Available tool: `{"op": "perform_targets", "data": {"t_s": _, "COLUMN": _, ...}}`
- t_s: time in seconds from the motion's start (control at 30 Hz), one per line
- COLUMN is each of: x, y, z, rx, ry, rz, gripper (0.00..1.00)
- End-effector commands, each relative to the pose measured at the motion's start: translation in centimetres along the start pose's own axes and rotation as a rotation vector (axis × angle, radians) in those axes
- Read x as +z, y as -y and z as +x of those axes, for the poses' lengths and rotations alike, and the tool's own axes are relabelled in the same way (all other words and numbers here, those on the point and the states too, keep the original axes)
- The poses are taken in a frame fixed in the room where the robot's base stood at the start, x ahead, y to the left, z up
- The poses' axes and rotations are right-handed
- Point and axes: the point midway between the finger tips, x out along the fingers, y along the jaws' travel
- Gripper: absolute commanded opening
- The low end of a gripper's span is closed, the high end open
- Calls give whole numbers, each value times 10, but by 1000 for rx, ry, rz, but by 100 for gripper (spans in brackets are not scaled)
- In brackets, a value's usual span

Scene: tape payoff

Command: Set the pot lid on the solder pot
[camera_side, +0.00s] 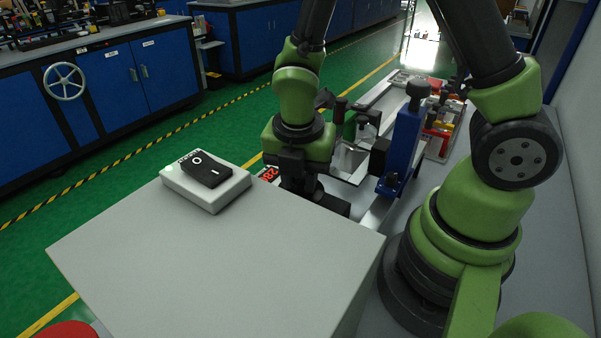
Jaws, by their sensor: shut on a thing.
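My gripper (302,183) points down just beyond the far edge of the large grey box. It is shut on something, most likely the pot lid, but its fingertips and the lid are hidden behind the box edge. A red lit number display (268,174) shows just left of my gripper, partly covered; I cannot tell whether it belongs to the solder pot. The pot's opening is not visible, so I cannot tell how the lid sits relative to it.
The grey box (200,265) fills the foreground. A white switch box (215,195) with a black rocker stands at its far left corner. A blue upright post (402,145) with a black knob stands right of my gripper. Trays and tools (440,125) lie behind it.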

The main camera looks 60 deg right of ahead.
Motion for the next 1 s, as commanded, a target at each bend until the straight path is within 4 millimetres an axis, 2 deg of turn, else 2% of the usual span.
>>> {"op": "perform_targets", "data": {"t_s": 0.23, "x": 0, "y": 0, "z": 3, "rx": 0, "ry": 1, "rz": -1, "gripper": 0}}
{"op": "perform_targets", "data": {"t_s": 0.27, "x": 0, "y": 0, "z": 3, "rx": 1, "ry": 1, "rz": -2, "gripper": 31}}
{"op": "perform_targets", "data": {"t_s": 0.37, "x": 0, "y": 0, "z": 3, "rx": 1, "ry": 1, "rz": -1, "gripper": 54}}
{"op": "perform_targets", "data": {"t_s": 0.57, "x": 0, "y": 0, "z": 3, "rx": 1, "ry": 1, "rz": -1, "gripper": 56}}
{"op": "perform_targets", "data": {"t_s": 0.7, "x": 0, "y": 0, "z": 3, "rx": 1, "ry": 1, "rz": -1, "gripper": 86}}
{"op": "perform_targets", "data": {"t_s": 1.0, "x": 0, "y": 0, "z": 2, "rx": 1, "ry": 1, "rz": 0, "gripper": 86}}
